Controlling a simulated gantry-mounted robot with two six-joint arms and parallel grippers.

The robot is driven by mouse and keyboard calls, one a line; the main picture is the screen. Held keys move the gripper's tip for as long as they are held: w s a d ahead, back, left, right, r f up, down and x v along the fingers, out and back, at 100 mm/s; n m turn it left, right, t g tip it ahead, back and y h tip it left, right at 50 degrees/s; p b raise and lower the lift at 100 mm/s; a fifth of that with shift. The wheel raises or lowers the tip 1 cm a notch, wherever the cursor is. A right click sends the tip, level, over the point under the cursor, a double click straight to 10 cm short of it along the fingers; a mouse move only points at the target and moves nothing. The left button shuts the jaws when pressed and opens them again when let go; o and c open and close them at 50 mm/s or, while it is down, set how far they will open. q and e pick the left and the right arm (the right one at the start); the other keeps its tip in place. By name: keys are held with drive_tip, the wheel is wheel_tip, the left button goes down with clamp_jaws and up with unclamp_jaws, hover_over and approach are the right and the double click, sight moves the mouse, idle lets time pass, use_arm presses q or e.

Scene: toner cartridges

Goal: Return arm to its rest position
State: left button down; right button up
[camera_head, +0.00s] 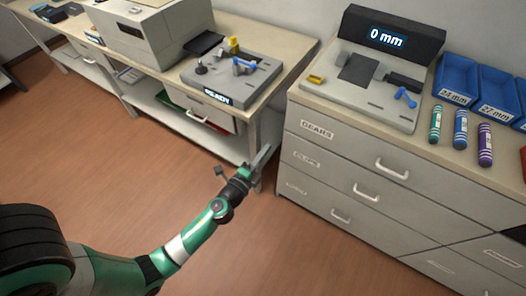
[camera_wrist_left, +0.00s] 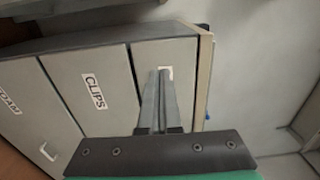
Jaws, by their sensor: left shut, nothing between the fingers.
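My left arm, green and dark, comes in from the lower left in the head view. Its gripper (camera_head: 262,158) hangs in the air in front of the gap between the bench and the drawer cabinet, below the worktops. The fingers are together with nothing between them. My right gripper is not in view.
The drawer cabinet (camera_head: 375,190) carries a device reading 0 mm (camera_head: 388,40), three striped cartridges including a blue one (camera_head: 461,128), and blue bins (camera_head: 456,80). The bench at left holds a READY device (camera_head: 232,80) and a printer (camera_head: 150,28). The wooden floor (camera_head: 120,180) is clear.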

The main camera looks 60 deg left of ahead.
use_arm(q)
drive_tip(key=shift+s+d, duration=0.15)
drive_tip(key=shift+s, duration=0.05)
